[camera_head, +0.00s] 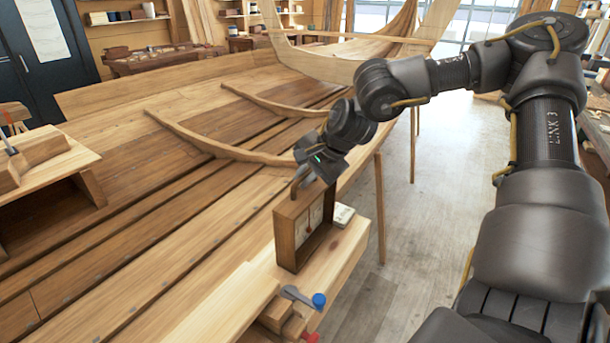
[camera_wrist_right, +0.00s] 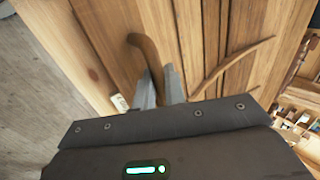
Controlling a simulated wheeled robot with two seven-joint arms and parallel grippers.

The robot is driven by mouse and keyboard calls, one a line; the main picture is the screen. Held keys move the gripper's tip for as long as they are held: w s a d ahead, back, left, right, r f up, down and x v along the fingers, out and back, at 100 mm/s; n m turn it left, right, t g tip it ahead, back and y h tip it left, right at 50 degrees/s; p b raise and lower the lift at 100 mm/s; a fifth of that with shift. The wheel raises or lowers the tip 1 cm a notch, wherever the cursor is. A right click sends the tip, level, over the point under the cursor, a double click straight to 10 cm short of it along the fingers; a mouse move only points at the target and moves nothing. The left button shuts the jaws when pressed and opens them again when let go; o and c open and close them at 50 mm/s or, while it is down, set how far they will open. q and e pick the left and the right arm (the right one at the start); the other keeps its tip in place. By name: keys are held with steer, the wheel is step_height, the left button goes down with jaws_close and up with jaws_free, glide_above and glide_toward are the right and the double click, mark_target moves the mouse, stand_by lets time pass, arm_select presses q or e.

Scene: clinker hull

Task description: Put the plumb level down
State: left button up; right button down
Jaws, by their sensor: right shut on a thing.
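The plumb level (camera_head: 286,238) is a wooden box frame with a pale dial face inside. It stands upright at the end of the light plank, and its lower edge looks at or very close to the wood; I cannot tell whether it bears fully. The rest of the level is hard to make out there. My left gripper is not in view.
A small white block (camera_head: 343,215) lies just right of the level. The clinker hull (camera_head: 190,190) with curved ribs fills the left. Grey floor (camera_head: 425,200) lies open to the right.

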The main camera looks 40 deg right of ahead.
steer(key=shift+f, duration=0.1)
steer(key=c, duration=1.5)
jaws_free()
steer(key=shift+o, duration=0.2)
steer(key=shift+r, duration=0.2)
steer(key=shift+s+r, duration=0.1)
steer(key=shift+r, duration=0.05)
steer(key=b+v, duration=0.3)
steer(key=v, duration=0.8)
steer(key=shift+r, duration=0.2)
steer(key=shift+d, duration=0.1)
